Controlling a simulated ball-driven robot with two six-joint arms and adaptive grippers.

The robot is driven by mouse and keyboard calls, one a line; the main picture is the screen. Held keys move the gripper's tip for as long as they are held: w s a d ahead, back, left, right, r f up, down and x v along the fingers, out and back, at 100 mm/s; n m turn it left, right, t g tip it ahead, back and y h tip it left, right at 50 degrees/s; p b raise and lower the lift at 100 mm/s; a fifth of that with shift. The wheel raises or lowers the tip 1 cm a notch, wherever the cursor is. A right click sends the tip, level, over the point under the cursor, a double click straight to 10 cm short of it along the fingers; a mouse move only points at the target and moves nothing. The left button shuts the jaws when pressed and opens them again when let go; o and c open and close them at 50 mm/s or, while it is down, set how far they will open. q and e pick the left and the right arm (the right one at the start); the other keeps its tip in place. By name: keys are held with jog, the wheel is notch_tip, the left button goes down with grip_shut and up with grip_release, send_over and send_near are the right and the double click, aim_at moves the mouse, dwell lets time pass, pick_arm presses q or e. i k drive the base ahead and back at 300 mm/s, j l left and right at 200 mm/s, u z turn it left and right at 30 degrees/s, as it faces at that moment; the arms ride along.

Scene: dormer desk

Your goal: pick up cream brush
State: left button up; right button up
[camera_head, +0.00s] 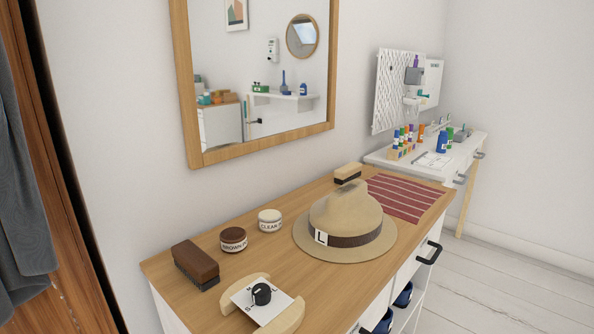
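A light tan brush (348,171) lies on the wooden dresser top (200,228), near the wall and behind the hat. It has a pale wooden block with a darker band below; its bristles are too small to make out well. A dark brown brush (196,262) with dark bristles sits at the left end of the dresser. Neither of my grippers shows in the head view.
A tan hat (345,205) with a brown band stands in front of the tan brush. Jars labelled brown (233,238) and clear (269,220) stand left of it. A striped red mat (405,196) lies right. A wooden holder with a white plate (262,300) is at the front.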

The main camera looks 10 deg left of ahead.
aim_at(353, 170)
jog(key=i+l+u, duration=0.35)
jog(key=l+u, duration=0.15)
jog(key=i+l+u, duration=0.1)
jog(key=l+u, duration=0.15)
jog(key=l, duration=0.15)
jog(key=i+l+u, duration=0.1)
jog(key=l+u, duration=0.2)
